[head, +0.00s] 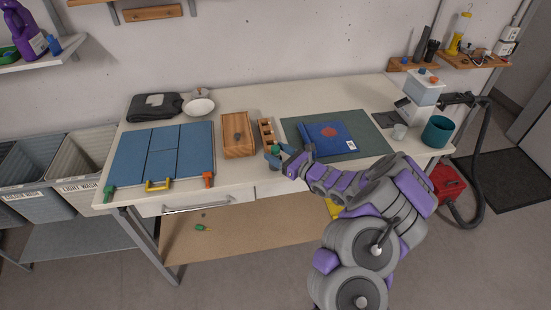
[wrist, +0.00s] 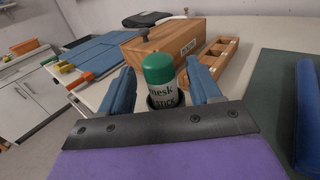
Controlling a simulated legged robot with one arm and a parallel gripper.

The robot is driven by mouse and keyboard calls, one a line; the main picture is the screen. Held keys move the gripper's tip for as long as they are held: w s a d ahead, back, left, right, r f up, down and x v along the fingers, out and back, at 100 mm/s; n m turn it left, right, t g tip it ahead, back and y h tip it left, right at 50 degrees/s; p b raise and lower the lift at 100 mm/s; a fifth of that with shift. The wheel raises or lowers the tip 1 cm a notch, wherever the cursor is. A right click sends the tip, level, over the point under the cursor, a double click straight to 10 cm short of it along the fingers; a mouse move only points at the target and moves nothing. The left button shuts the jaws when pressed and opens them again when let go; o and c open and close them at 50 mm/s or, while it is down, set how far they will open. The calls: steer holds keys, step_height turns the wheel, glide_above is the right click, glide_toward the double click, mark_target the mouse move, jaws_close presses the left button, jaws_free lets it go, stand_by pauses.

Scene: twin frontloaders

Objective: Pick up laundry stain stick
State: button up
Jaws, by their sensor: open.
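The laundry stain stick (wrist: 160,82) is a small upright cylinder with a green cap and a white label with dark lettering. In the wrist view it stands between the two blue fingers of my gripper (wrist: 162,90), which is open around it. I cannot tell whether either finger touches it.
A wooden box (head: 238,135) and a compartment organizer (head: 266,131) stand just behind. A blue folding board (head: 165,155) lies left. The table (head: 254,98) is clear toward the back.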

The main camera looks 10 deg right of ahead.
steer(key=shift+w+a+f+b, duration=0.2)
steer(key=shift+w+a, duration=0.15)
steer(key=shift+w, duration=0.2)
steer(key=shift+w+a+f+b, duration=0.1)
steer(key=shift+w+a+f, duration=0.05)
steer(key=shift+w+a, duration=0.3)
steer(key=shift+w+a+r, duration=0.15)
steer(key=shift+w+a, duration=0.05)
steer(key=shift+w, duration=0.15)
steer(key=c, duration=1)
